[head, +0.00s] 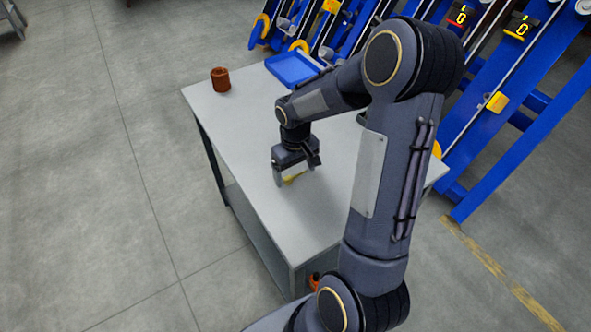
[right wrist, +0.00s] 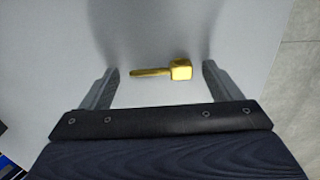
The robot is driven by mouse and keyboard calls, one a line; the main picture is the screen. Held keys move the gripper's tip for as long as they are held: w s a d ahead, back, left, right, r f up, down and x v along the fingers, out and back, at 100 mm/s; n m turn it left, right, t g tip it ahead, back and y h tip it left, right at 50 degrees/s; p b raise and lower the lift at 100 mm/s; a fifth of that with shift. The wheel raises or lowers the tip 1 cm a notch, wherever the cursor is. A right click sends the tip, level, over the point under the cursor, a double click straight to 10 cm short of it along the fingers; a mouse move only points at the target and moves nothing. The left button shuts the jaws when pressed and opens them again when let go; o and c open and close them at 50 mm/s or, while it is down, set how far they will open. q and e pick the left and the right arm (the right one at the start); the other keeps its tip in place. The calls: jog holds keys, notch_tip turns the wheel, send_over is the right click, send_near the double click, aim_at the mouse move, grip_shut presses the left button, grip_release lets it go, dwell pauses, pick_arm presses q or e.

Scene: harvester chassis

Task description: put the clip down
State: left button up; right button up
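The clip (right wrist: 165,71) is a small yellow piece with a thin shaft and a blocky head. It lies on the grey table top (head: 240,130). My right gripper (right wrist: 160,80) is open, with one finger on each side of the clip and a visible gap at both ends. In the head view the right gripper (head: 294,178) points down close over the table, and a bit of the yellow clip (head: 293,180) shows under it, partly hidden by the fingers. My left gripper is not in view.
A brown-red cylindrical pot (head: 220,80) stands at the table's far left corner. A blue tray (head: 291,68) lies at the back edge. Blue racks (head: 470,120) with yellow parts stand behind and right. The table's left part is clear.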

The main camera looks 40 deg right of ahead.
aim_at(297, 175)
jog(key=r, duration=0.7)
jog(key=shift+w+d+r, duration=0.1)
jog(key=shift+d+r, duration=0.05)
jog(key=shift+d, duration=0.2)
jog(key=s+a+r+t+y, duration=0.2)
jog(key=s+a+r, duration=0.1)
jog(key=s+a, duration=0.4)
jog(key=s+a+r+t+y, duration=0.1)
jog(key=s+a+r+t, duration=0.2)
jog(key=s+a, duration=0.5)
jog(key=shift+s+r+t+y, duration=0.35)
jog(key=shift+s+r, duration=0.35)
jog(key=shift+s, duration=0.5)
